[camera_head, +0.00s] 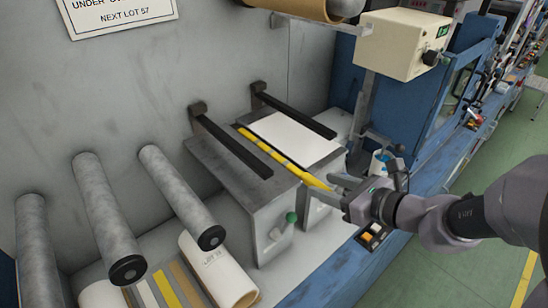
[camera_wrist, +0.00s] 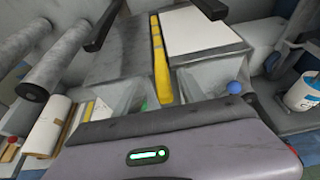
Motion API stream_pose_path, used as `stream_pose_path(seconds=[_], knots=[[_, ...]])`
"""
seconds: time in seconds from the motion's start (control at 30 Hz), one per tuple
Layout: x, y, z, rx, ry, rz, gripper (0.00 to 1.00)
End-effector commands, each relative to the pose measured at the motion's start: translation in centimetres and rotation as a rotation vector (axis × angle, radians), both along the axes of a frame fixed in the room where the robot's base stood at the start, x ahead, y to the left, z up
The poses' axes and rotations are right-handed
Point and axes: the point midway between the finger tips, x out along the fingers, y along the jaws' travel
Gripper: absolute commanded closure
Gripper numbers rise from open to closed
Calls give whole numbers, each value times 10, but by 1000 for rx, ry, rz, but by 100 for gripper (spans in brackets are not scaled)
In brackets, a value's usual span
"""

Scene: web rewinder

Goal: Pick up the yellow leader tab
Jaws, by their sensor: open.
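The yellow leader tab (camera_head: 316,181) is the near end of a long yellow strip running through the gap between two grey blocks. It sticks out past their front edge. In the wrist view the yellow tab (camera_wrist: 162,88) hangs down from the strip, its lower end at the edge of my gripper's housing. My gripper (camera_head: 322,186) is open at the tab's end, with fingers on either side of it in the head view. I cannot tell whether they touch it. The fingertips are hidden in the wrist view.
A white sheet (camera_head: 293,138) lies on the right block. Dark bars (camera_head: 232,146) reach over the blocks. Grey rollers (camera_head: 182,198) stand left; a white canister (camera_wrist: 302,96) is at right.

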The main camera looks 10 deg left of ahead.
Motion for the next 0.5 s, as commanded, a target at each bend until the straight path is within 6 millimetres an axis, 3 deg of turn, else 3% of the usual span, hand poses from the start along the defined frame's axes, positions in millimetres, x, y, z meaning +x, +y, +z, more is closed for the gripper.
stream_pose_path(seconds=[0.03,0.13,0.37,0.5], knots=[[5,6,-10,0,2,3,53],[12,16,-12,-1,-1,3,53],[14,17,-11,-2,0,-1,53],[14,17,-10,-2,0,-1,80]])
